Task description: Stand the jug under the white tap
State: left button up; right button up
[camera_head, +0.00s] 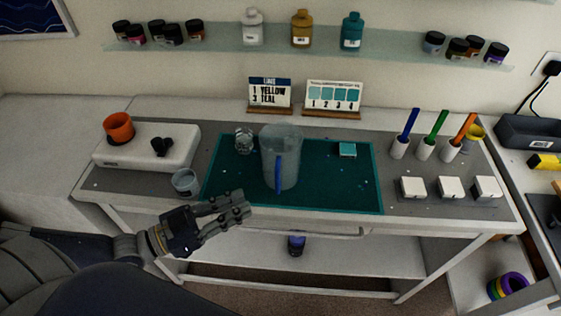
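The jug (291,150), clear with a blue handle towards me, stands upright on the teal mat (340,190) in the middle of the table. A white bottle (252,28) stands on the wall shelf at the back, left of a yellow bottle (301,29) and a teal bottle (351,32). I cannot make out a tap on the white bottle. My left gripper (246,205) is in front of the mat, left of and nearer than the jug, not touching it. Its fingers point right, look apart and hold nothing. My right gripper is not in view.
A glass jar (244,140) stands left of the jug, and a clear cup (185,182) stands at the mat's left. Two cards (270,92) (333,96) stand behind the jug. The mat's right part is mostly clear.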

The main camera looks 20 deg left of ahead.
aim_at(278, 190)
pick_arm(q)
jog(key=shift+p+x, duration=0.5)
jog(key=shift+x, duration=4.85)
jog(key=shift+a+r, duration=0.1)
grip_shut()
